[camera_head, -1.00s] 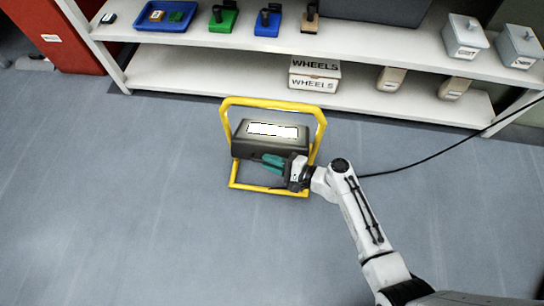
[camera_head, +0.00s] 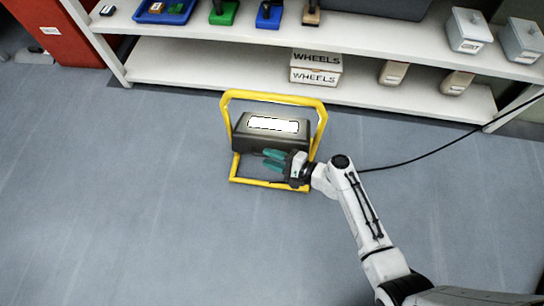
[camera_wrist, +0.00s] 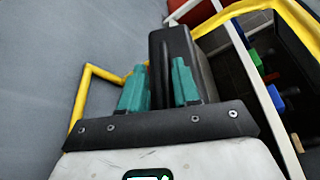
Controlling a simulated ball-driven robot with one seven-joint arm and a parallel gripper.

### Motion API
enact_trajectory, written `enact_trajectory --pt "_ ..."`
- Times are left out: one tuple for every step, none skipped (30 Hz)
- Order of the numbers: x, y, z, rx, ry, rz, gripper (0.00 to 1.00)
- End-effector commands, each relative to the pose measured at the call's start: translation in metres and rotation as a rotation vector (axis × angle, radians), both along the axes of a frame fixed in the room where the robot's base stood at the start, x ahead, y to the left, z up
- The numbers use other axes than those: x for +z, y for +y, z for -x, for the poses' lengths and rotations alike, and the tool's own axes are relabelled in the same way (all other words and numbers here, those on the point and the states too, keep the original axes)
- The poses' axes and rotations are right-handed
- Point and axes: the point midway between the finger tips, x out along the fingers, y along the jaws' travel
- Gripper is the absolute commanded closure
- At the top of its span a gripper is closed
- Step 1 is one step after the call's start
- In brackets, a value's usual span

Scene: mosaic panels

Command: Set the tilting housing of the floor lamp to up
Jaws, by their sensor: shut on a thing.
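The floor lamp stands on the floor: a yellow tube frame (camera_head: 322,128) around a dark tilting housing (camera_head: 244,140) with a lit white panel (camera_head: 273,124) on its upper face. My gripper (camera_head: 272,160) is at the lower front edge of the housing. In the wrist view its teal fingers (camera_wrist: 157,90) stand on either side of the dark housing (camera_wrist: 172,50), shut on its edge. The yellow frame (camera_wrist: 83,95) also shows there. The housing's side pivots are hard to make out.
A white shelf (camera_head: 200,68) stands behind the lamp, with blocks, bins and a WHEELS box (camera_head: 316,68). A black cable (camera_head: 430,155) runs over the floor to the right. The floor left and in front is clear.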

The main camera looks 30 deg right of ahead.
Motion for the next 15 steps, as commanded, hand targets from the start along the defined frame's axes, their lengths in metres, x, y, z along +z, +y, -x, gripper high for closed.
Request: enact_trajectory --pt "-0.004 0.000 0.003 0.001 0.008 0.001 0.77" --pt "-0.003 0.000 0.003 0.001 0.008 0.001 0.77" --pt "-0.003 -0.001 0.004 0.000 0.007 0.000 0.77" --pt "-0.002 -0.002 0.006 0.000 0.008 0.001 0.77" --pt "-0.001 -0.004 0.008 -0.001 0.008 0.000 0.77" --pt "0.001 -0.007 0.011 -0.001 0.008 0.000 0.77" --pt "0.002 -0.009 0.015 -0.001 0.008 0.000 0.77" --pt "0.003 -0.012 0.018 -0.002 0.008 -0.001 0.77" --pt "0.005 -0.015 0.024 -0.002 0.009 -0.001 0.77" --pt "0.006 -0.019 0.029 -0.003 0.010 -0.001 0.77" --pt "0.008 -0.023 0.033 -0.004 0.009 0.000 0.77" --pt "0.010 -0.027 0.040 -0.004 0.008 -0.001 0.77" --pt "0.011 -0.031 0.045 -0.004 0.008 -0.001 0.77" --pt "0.013 -0.034 0.049 -0.004 0.008 -0.001 0.77" --pt "0.014 -0.038 0.055 -0.004 0.007 -0.001 0.77"
